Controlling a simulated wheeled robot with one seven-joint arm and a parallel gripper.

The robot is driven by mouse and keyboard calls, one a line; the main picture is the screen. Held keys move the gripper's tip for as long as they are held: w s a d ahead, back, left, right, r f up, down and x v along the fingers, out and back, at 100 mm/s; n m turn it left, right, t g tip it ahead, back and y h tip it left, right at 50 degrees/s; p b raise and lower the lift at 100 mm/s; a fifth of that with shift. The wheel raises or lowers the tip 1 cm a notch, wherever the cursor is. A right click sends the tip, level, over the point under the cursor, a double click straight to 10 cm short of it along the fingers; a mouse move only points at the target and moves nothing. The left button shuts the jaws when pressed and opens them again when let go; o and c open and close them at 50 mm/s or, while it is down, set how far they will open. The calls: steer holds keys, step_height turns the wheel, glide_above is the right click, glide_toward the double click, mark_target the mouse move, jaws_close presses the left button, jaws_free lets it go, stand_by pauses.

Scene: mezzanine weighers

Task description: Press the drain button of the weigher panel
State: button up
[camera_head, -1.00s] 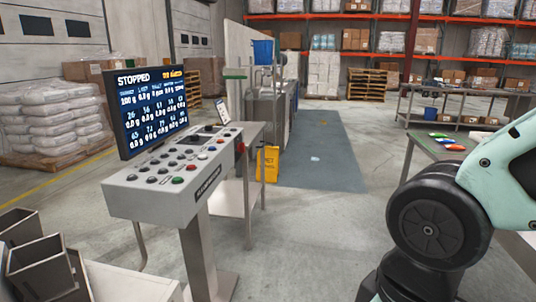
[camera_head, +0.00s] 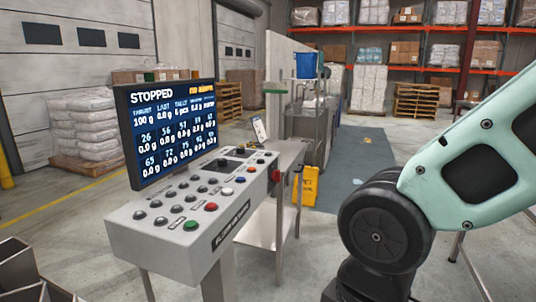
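The weigher panel (camera_head: 150,243) is a grey sloped console on a post, left of centre in the head view. Its dark screen (camera_head: 172,132) reads STOPPED above rows of weights. Several dark buttons line the console top, with a green button (camera_head: 191,225), a red button (camera_head: 211,207), a white button (camera_head: 227,191) and a blue button (camera_head: 240,180) along the near edge. The button labels are too small to read, so I cannot tell which is drain. My arm shows at the right, apart from the panel. My gripper is out of view.
A steel table (camera_head: 284,165) stands behind the panel, with a yellow sign (camera_head: 304,186) beside it. Metal bins (camera_head: 20,270) are at the lower left. Stacked white sacks (camera_head: 85,130) stand behind the screen. Open floor lies between the panel and my arm.

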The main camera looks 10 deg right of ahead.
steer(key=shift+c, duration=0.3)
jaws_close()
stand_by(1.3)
